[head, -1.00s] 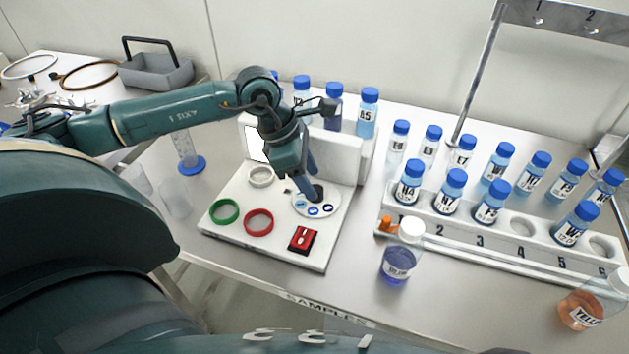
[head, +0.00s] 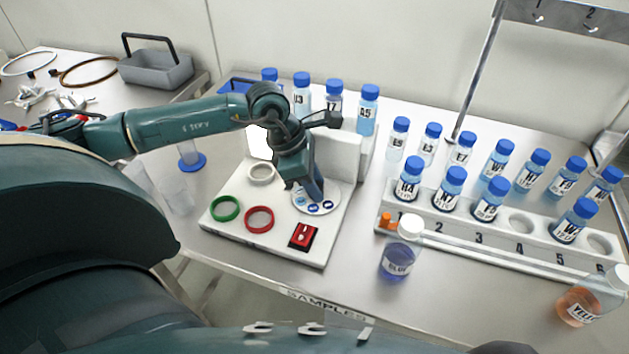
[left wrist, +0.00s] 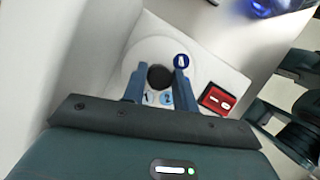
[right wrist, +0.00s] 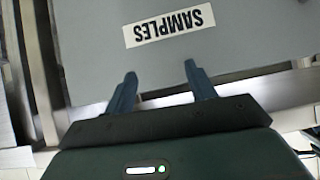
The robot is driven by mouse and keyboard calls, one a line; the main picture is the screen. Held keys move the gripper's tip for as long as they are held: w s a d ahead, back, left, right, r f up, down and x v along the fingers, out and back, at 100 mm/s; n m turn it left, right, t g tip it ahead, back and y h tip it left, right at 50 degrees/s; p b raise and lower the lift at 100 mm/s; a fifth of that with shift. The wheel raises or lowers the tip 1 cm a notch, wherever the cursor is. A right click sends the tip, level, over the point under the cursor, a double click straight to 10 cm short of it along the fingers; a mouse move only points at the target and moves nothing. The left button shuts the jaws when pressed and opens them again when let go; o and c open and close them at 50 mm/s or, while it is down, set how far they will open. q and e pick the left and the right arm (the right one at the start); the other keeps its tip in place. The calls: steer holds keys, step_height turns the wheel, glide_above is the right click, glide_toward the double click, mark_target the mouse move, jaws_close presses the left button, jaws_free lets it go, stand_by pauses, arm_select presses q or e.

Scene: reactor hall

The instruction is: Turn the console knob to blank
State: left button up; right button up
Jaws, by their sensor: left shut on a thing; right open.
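The console (head: 285,245) is a white panel with a white upright box at its back. A round white dial plate with blue marks (head: 330,207) lies on its right part. The black round knob (left wrist: 160,77) shows in the left wrist view, between the two fingers. My left gripper (head: 316,192) points down over the dial and is shut on the knob; in the head view it hides the knob. In the left wrist view its fingers (left wrist: 158,88) stand on either side of the knob. My right gripper (right wrist: 158,80) is open and empty, near the table edge labelled SAMPLES (right wrist: 170,24).
The panel also carries a white ring (head: 261,174), a green ring (head: 225,208), a red ring (head: 259,219) and a red switch (head: 303,236). Right of it stand a BLUE bottle (head: 402,250) and a numbered rack (head: 450,233) with several blue-capped vials. More vials stand behind.

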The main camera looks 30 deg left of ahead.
arm_select(q)
steer(key=shift+c, duration=0.9)
steer(key=shift+b, duration=0.3)
